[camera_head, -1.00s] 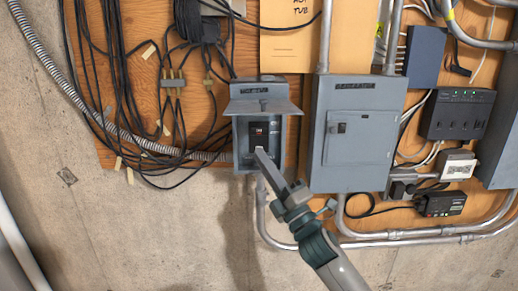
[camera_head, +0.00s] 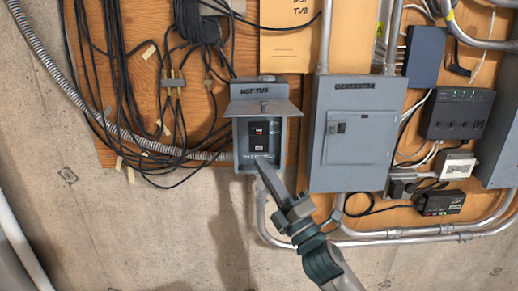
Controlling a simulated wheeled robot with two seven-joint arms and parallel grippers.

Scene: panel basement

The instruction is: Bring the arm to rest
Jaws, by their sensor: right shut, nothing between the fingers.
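My right gripper (camera_head: 264,164) is shut and empty. Its tip overlaps the lower edge of a small grey box labelled "HOT TUB" (camera_head: 242,139) in the head view; I cannot tell whether it touches. The box's cover (camera_head: 264,108) is lifted and sticks out. Inside, a black breaker switch (camera_head: 256,131) with a red mark shows above the gripper tip. My right arm (camera_head: 322,260) comes in from the lower right. My left gripper is not in view.
A larger closed grey panel labelled "GENERATOR" (camera_head: 350,180) is just right of the gripper. Metal conduit (camera_head: 400,236) runs below it. Black cables (camera_head: 110,60) hang at the left. The bare concrete wall (camera_head: 150,240) at the lower left is clear.

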